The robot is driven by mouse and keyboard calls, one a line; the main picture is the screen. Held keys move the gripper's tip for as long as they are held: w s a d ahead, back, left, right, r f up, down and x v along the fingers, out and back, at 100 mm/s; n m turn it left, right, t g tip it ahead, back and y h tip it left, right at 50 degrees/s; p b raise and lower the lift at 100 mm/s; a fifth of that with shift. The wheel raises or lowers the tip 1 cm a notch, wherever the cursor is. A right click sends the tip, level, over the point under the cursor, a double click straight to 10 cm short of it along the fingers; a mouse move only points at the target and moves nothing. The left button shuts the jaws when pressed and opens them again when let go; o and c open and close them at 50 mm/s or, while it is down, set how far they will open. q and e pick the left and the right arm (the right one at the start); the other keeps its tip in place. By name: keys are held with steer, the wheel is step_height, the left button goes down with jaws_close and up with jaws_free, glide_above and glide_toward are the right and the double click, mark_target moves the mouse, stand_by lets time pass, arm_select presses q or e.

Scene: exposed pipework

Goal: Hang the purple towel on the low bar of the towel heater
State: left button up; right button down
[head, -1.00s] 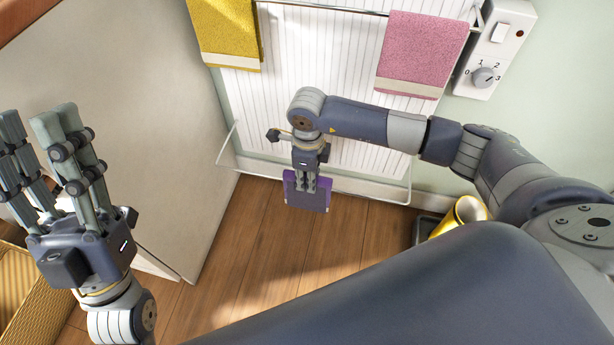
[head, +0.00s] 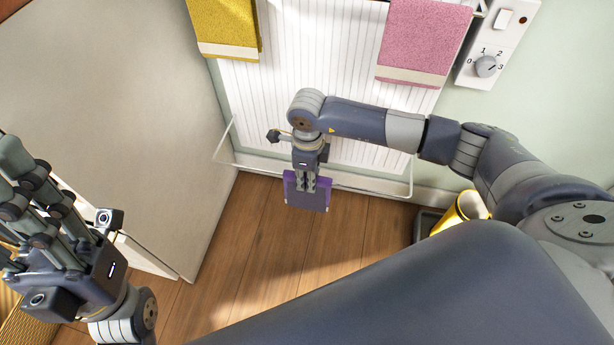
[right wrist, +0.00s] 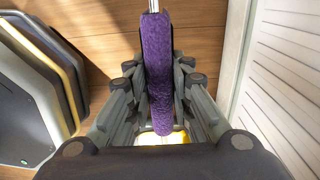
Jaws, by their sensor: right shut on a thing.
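The purple towel (head: 318,198) hangs from my right gripper (head: 307,188), which is shut on it in front of the heater's lower part. In the right wrist view the towel (right wrist: 158,65) is a long fuzzy strip between the fingers. The towel heater (head: 305,60) has white vertical ribs. Its low bar (head: 372,188) is a thin pale rail near the floor; in the head view the towel overlaps its line, but I cannot tell whether they touch. My left gripper (head: 38,195) is empty and looks open at the left edge, partly cut off.
A yellow towel (head: 225,25) and a pink towel (head: 425,40) hang higher on the heater. A control box with a dial (head: 486,66) is at the upper right. A pale panel (head: 110,110) stands left. Wooden floor (head: 265,240) is clear.

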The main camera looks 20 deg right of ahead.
steer(key=c, duration=1.3)
jaws_free()
steer(key=shift+c, duration=0.2)
steer(key=shift+r, duration=0.1)
step_height(320, 180, up, 12)
